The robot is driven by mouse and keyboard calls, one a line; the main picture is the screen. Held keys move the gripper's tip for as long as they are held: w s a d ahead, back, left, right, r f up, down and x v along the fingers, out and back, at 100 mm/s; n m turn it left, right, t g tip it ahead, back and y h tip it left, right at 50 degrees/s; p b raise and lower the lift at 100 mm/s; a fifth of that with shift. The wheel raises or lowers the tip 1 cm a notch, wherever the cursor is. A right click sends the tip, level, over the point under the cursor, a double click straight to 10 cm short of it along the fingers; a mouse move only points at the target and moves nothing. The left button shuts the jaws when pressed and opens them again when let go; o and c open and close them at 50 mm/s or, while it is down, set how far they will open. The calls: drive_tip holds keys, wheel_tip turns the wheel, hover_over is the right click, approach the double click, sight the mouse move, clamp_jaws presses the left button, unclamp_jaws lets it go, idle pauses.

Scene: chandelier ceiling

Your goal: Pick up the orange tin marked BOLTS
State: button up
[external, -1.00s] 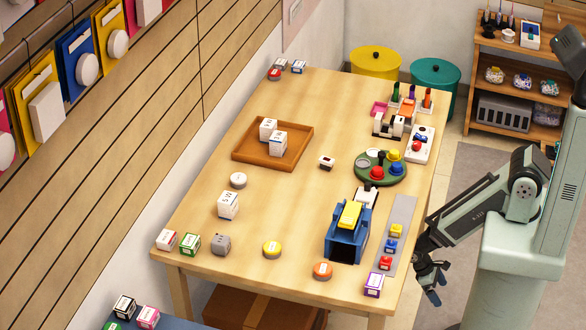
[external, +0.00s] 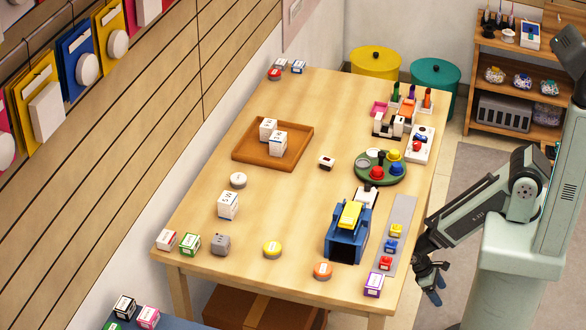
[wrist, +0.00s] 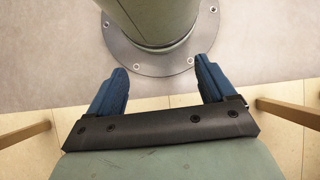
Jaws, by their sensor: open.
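A small round tin with an orange top (external: 323,270) sits near the front edge of the table in the external view. Its marking is too small to read. My gripper (external: 436,284) hangs past the right edge of the table, to the right of this tin and apart from it. In the wrist view my gripper (wrist: 159,80) is open, its two blue fingers apart with nothing between them. The tin does not show in the wrist view.
A blue box-like device (external: 346,243) stands behind the orange-topped tin, and a purple-and-white box (external: 373,284) is to its right. A grey strip (external: 404,214) carries small coloured blocks. A yellow-topped tin (external: 272,249) is to the left. The table (external: 285,210) is clear around its middle.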

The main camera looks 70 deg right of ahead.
drive_tip(key=s+a+r+n+t+h, duration=0.1)
drive_tip(key=s+a+r+n, duration=0.3)
drive_tip(key=a+r+n, duration=0.8)
drive_tip(key=s+a+r+n+t+h, duration=0.1)
drive_tip(key=s+a+r+n+h, duration=0.2)
drive_tip(key=a+n, duration=0.95)
drive_tip(key=s+a+r+n, duration=0.5)
drive_tip(key=a+r, duration=0.4)
drive_tip(key=a, duration=1)
drive_tip(key=w+a+r+m+t+y, duration=0.1)
drive_tip(key=w+a+r, duration=0.15)
drive_tip(key=w, duration=0.35)
drive_tip(key=w+a+r+m+y, duration=0.1)
drive_tip(key=w+a+r, duration=0.1)
drive_tip(key=w+r, duration=0.25)
wheel_tip(320, 180, up, 22)
drive_tip(key=m+t+y, duration=0.2)
drive_tip(key=m+t, duration=0.2)
drive_tip(key=m, duration=0.3)
hover_over(323, 268)
drive_tip(key=f, duration=0.7)
drive_tip(key=shift+w+d+f, duration=0.1)
drive_tip(key=shift+d+f, duration=0.1)
drive_tip(key=shift+f, duration=0.15)
drive_tip(key=shift+a+f, duration=0.2)
drive_tip(key=shift+f, duration=2.6)
